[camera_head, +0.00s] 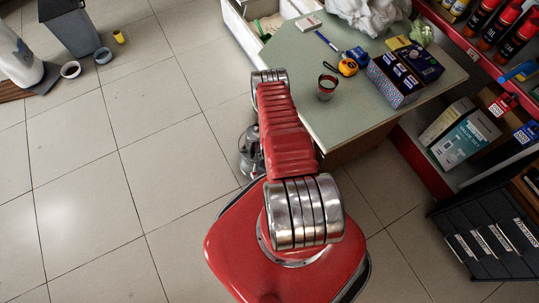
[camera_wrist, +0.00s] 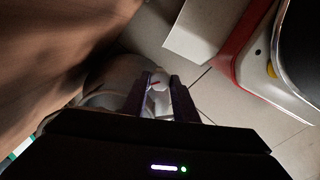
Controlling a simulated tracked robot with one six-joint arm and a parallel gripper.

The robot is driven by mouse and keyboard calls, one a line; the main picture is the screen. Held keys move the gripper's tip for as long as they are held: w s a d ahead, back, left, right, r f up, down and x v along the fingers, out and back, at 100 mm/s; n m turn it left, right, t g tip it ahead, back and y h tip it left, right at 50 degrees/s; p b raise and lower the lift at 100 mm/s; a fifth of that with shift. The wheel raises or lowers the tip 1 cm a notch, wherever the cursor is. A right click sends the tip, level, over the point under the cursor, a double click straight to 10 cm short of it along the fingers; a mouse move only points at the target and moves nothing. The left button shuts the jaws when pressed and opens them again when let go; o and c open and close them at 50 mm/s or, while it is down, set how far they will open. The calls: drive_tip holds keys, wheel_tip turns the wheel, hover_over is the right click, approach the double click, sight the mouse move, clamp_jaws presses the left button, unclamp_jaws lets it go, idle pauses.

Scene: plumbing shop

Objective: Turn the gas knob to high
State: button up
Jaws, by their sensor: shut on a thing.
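In the wrist view, the two dark fingers of my gripper (camera_wrist: 162,78) reach away from the camera. They are shut on a small pale knob (camera_wrist: 158,84) with a red mark, taken to be the gas knob. A pale, rounded body (camera_wrist: 108,80) lies behind and left of the fingers, in shadow. In the head view, a grey metallic appliance (camera_head: 247,150) stands on the floor against the table's left side, partly hidden by my red arm. My gripper and the knob are hidden there. The knob's setting cannot be read.
The green-topped table (camera_head: 345,120) carries a cup (camera_head: 327,88), a tape measure (camera_head: 348,67) and boxes (camera_head: 395,80). Shelves with goods (camera_head: 475,130) stand at right. A brown panel (camera_wrist: 50,50) is close at left in the wrist view.

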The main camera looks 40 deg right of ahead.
drive_tip(key=shift+w+d+n, duration=0.1)
drive_tip(key=shift+w+n, duration=0.05)
drive_tip(key=shift+n, duration=0.55)
drive_tip(key=o, duration=1.1)
drive_tip(key=shift+c, duration=0.2)
drive_tip(key=shift+r, duration=0.15)
drive_tip(key=shift+w+r, duration=0.15)
drive_tip(key=shift+r, duration=1.8)
drive_tip(key=shift+s+r, duration=0.15)
drive_tip(key=shift+r, duration=0.8)
drive_tip(key=shift+s+r, duration=0.1)
drive_tip(key=shift+r, duration=0.8)
